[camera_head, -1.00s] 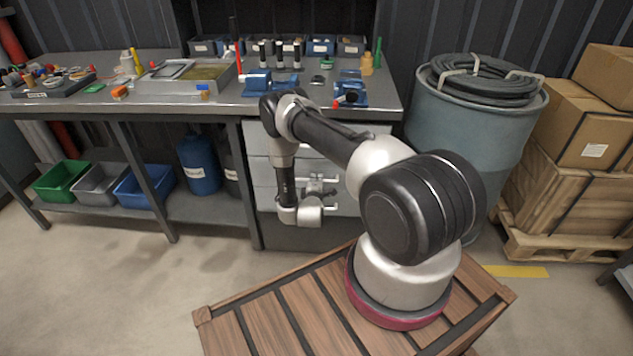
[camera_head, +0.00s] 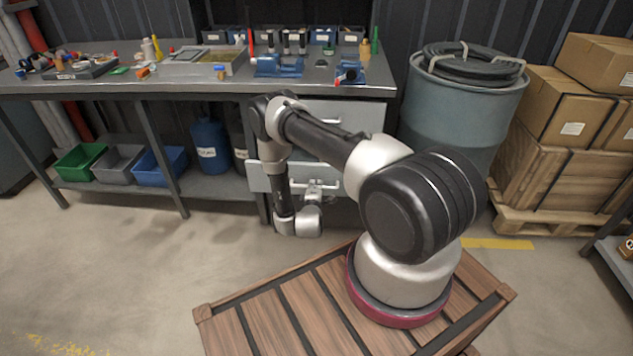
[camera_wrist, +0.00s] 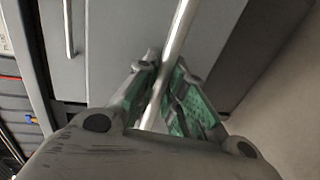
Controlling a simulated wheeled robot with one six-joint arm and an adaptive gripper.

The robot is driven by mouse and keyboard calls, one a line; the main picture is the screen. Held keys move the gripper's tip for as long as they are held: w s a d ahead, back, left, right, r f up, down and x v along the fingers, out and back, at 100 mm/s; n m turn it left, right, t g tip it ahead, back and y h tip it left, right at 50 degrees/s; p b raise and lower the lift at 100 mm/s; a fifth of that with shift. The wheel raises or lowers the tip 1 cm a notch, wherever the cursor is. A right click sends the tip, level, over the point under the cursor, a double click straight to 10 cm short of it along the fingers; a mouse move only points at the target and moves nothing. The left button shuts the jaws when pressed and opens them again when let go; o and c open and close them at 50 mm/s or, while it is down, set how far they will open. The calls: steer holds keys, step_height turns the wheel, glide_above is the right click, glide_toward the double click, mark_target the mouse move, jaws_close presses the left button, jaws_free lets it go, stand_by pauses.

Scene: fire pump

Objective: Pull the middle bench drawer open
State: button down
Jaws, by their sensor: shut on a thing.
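The middle bench drawer (camera_head: 258,178) has a pale grey front and stands out from the cabinet under the bench, partly open. Its bar handle (camera_wrist: 178,30) runs between the fingers of my gripper (camera_wrist: 165,85) in the wrist view. The green-padded fingers are shut on the bar. In the head view my gripper (camera_head: 318,186) is at the drawer front, and my arm hides part of the drawer. The drawer's inside cannot be made out.
The upper drawer (camera_head: 345,118) looks closed. The workbench (camera_head: 210,87) holds tools and blue vises. A blue-grey barrel (camera_head: 455,110) with a coiled hose stands to the right, beside boxes on a pallet (camera_head: 530,224). The floor in front of the bench is clear.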

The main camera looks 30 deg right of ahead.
steer(key=f+v, duration=0.1)
steer(key=v, duration=0.7)
steer(key=shift+s+f, duration=0.2)
steer(key=shift+f, duration=0.1)
steer(key=shift+a, duration=0.1)
steer(key=c, duration=1.5)
jaws_free()
steer(key=v, duration=1.2)
